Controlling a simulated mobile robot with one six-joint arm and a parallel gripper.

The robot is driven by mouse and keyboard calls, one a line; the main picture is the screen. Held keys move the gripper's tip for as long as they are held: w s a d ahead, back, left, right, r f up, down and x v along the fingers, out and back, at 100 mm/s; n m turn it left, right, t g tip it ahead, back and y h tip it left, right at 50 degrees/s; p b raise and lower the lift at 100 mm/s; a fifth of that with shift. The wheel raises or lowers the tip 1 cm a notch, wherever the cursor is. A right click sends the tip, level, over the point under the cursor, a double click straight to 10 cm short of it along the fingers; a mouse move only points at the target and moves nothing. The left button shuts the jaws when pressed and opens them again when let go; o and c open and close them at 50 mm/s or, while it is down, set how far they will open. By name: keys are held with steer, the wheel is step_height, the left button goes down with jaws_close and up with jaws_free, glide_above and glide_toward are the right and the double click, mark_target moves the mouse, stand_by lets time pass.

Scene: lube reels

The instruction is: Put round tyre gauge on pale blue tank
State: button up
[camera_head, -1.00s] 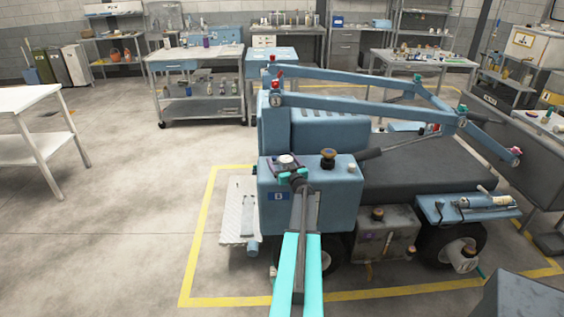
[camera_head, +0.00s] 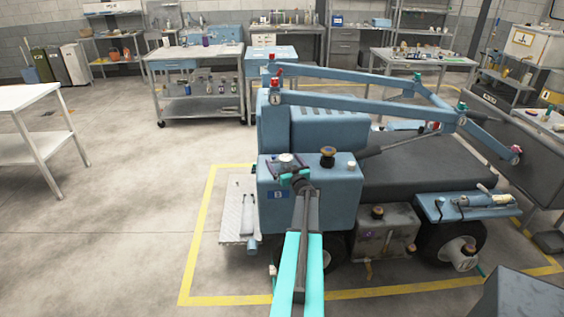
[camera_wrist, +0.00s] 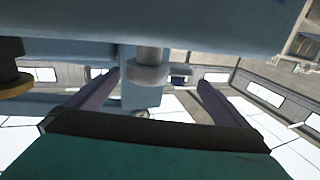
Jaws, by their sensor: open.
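A pale blue tank-like box (camera_head: 325,200) with a dark blue label stands at the front left of a blue machine. A small round silver-grey piece (camera_head: 286,159) sits on its top at the left; I cannot tell if it is the round tyre gauge or a fixed cap. My gripper (camera_head: 294,176) is open at the tank's upper front edge, close to this piece. In the wrist view, a silver round piece (camera_wrist: 148,72) on a short neck shows between the two dark fingers (camera_wrist: 150,92), with the blue surface (camera_wrist: 160,25) above it.
A black cap with an orange-brown top (camera_head: 328,157) and a small pale cap (camera_head: 350,167) stand on the tank to the right. Blue bars (camera_head: 365,108) with small fittings run behind it. A side shelf (camera_head: 465,205) holds a grey tool.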

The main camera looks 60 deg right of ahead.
steer(key=b+v, duration=0.2)
steer(key=v, duration=0.7)
steer(key=shift+s+a, duration=0.2)
steer(key=shift+s, duration=0.05)
stand_by(0.9)
